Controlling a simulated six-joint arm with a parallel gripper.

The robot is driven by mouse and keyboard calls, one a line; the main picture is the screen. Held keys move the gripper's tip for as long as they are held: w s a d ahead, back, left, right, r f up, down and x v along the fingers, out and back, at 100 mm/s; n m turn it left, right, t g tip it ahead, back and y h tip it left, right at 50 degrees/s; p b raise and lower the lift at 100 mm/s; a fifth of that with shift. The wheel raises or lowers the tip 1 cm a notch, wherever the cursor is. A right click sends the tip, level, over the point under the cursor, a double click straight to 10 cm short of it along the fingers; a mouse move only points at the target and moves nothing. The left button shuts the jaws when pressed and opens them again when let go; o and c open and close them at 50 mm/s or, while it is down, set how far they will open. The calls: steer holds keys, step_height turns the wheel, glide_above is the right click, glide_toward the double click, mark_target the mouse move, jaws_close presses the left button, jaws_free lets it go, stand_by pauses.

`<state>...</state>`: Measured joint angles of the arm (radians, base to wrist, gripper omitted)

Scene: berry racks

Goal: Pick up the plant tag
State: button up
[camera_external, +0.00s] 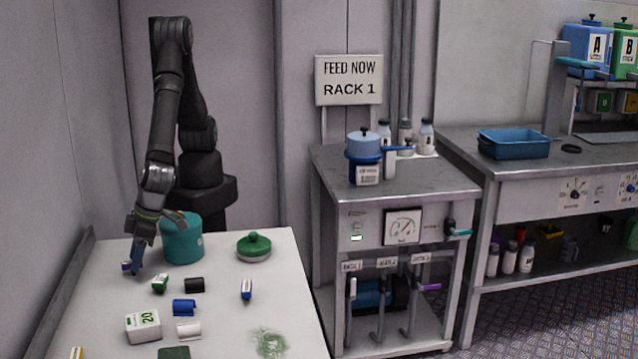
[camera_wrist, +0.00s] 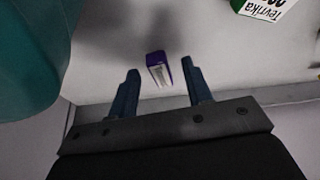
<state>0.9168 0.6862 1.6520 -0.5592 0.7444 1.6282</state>
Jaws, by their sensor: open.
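A small purple piece with a white printed label (camera_wrist: 159,69) lies on the pale table in the wrist view. It looks like the plant tag, though its print is too small to read. In the external view its purple end (camera_external: 126,267) shows at the table's far left, partly hidden by my gripper (camera_external: 135,267). In the wrist view my gripper (camera_wrist: 160,68) is open, with blue fingers on either side of the purple piece and clear gaps. I cannot tell how far the fingertips are above the table.
A teal pot (camera_external: 182,241) stands close beside my gripper, with a green lid (camera_external: 254,245) to its right. Small coloured pieces, including a black one (camera_external: 194,285) and a blue one (camera_external: 184,307), lie nearer the camera. A white box (camera_external: 143,326) stands at front left.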

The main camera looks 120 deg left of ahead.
steer(key=shift+x, duration=1.1)
jaws_close()
steer(key=shift+r, duration=0.1)
